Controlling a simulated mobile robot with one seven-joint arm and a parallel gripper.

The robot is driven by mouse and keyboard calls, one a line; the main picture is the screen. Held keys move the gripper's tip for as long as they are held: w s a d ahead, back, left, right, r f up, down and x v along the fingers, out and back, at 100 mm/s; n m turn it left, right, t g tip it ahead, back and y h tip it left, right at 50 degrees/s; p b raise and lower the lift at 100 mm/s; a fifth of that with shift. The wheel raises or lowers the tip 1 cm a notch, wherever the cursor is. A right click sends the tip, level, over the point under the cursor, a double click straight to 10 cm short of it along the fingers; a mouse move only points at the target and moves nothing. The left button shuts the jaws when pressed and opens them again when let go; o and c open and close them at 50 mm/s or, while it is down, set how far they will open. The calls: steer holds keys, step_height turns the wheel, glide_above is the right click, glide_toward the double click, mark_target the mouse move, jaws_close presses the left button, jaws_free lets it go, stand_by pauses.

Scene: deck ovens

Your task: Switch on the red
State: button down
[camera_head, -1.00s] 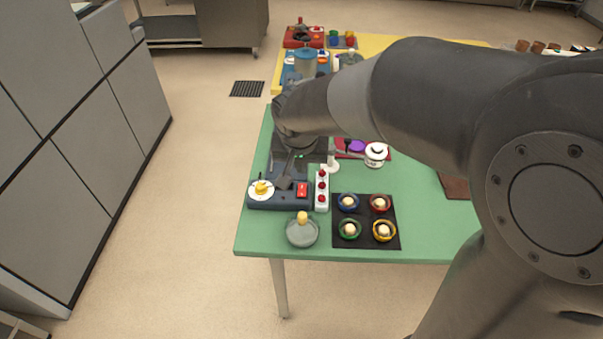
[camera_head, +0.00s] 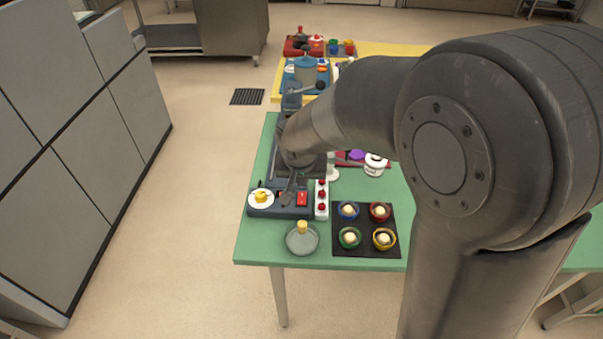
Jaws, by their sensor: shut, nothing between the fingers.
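A red rocker switch (camera_head: 302,199) sits on the front of a dark blue-grey appliance base (camera_head: 270,210). To its right is a white strip (camera_head: 321,215) with several red buttons (camera_head: 321,194). My gripper (camera_head: 289,199) points down over the appliance's front, just left of the red switch, with its fingers shut and empty. I cannot tell whether it touches the base. My arm and wrist hide much of the appliance's back part. The switch's on or off state cannot be made out.
A white dial with a yellow knob (camera_head: 262,196) is left of my gripper. A black mat (camera_head: 341,248) with several coloured bowls lies to the right on the green table (camera_head: 259,248). A white pot (camera_head: 375,165) is behind.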

mark_target(303, 196)
steer(key=x, duration=0.8)
steer(key=shift+f, duration=0.25)
steer(key=shift+w+f+g, duration=0.15)
steer(key=shift+w+g, duration=0.05)
steer(key=shift+g, duration=0.1)
steer(key=shift+s, duration=0.9)
steer(key=v, duration=1.4)
steer(key=shift+s, duration=0.3)
steer(key=shift+f, duration=0.1)
steer(key=shift+w, duration=0.8)
